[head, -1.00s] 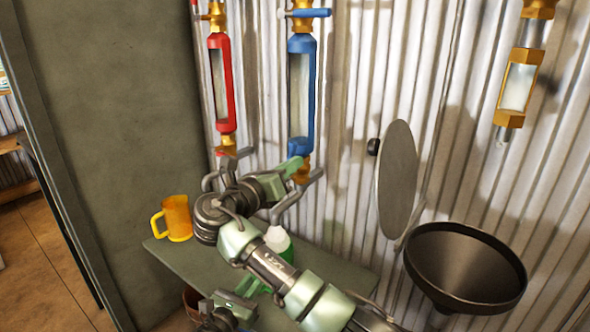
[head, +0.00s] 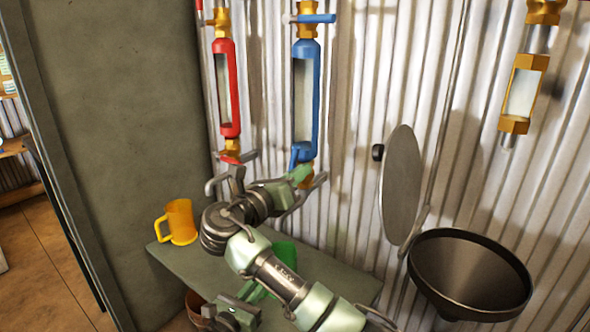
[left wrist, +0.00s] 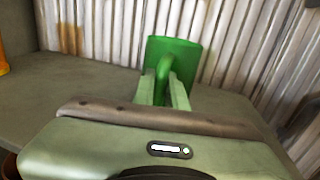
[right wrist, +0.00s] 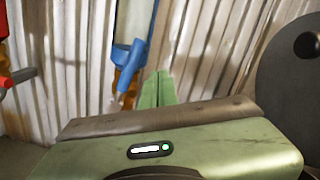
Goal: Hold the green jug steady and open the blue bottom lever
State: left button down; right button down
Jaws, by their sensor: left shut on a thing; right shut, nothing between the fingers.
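The green jug (head: 286,252) stands low at the shelf, partly hidden behind my right arm in the head view. The left wrist view shows the jug (left wrist: 182,55) and its handle between the fingers of my left gripper (left wrist: 163,92), which is shut on it. The blue bottom lever (right wrist: 129,68) slants down and left below the blue-framed glass (head: 305,100) in the right wrist view. My right gripper (right wrist: 158,90) is shut and empty, just right of the lever in that view. Whether it touches the lever cannot be told.
A red-framed glass (head: 228,90) hangs left of the blue one. An orange mug (head: 178,222) stands on the grey-green shelf (head: 205,270). A black funnel (head: 470,275) and a round grey plate (head: 401,185) are at the right. A grey wall (head: 100,120) bounds the left.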

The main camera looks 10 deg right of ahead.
jog(key=s+d+v, duration=0.1)
jog(key=v, duration=0.9)
jog(key=shift+s+d, duration=0.25)
jog(key=shift+s, duration=0.25)
dwell(0.7)
pick_arm(q)
jog(key=c, duration=1.4)
grip_release()
jog(key=shift+o, duration=0.2)
